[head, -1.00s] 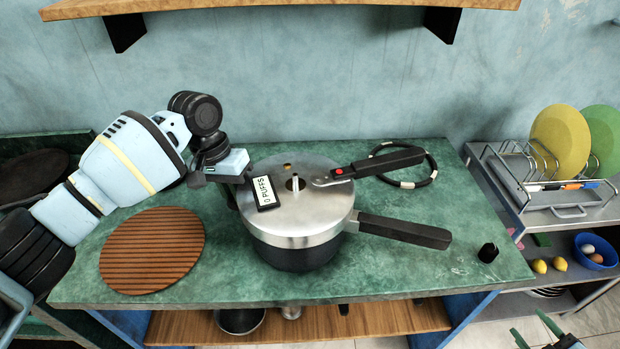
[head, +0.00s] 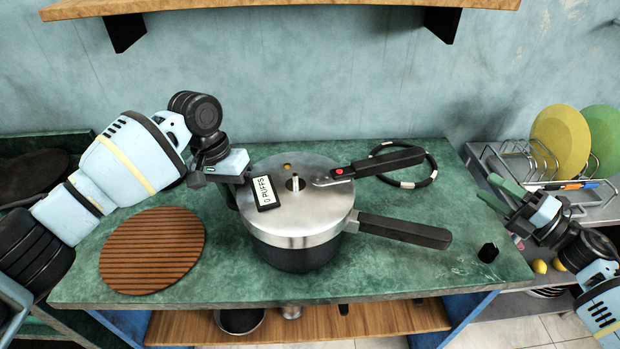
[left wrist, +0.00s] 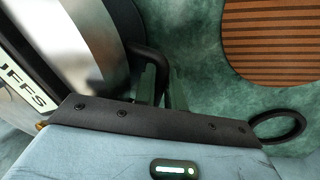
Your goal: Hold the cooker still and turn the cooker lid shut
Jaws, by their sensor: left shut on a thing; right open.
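The pressure cooker (head: 298,256) stands on the green counter. Its steel lid (head: 315,208) sits on top, with the lid handle (head: 390,161) angled away from the long pot handle (head: 405,231). A tag reading "0 PUFFS" (head: 264,193) is on the lid. My left gripper (head: 232,178) is at the cooker's left side. In the left wrist view its fingers (left wrist: 155,85) are shut on the small dark side handle (left wrist: 150,57). My right gripper (head: 503,192) is open and empty over the counter's right edge, apart from the cooker.
A round slatted wooden mat (head: 152,250) lies left of the cooker. A black ring (head: 433,165) lies behind the lid handle, and a black knob (head: 488,252) is at front right. A dish rack with plates (head: 560,140) stands at right. A shelf overhangs the back.

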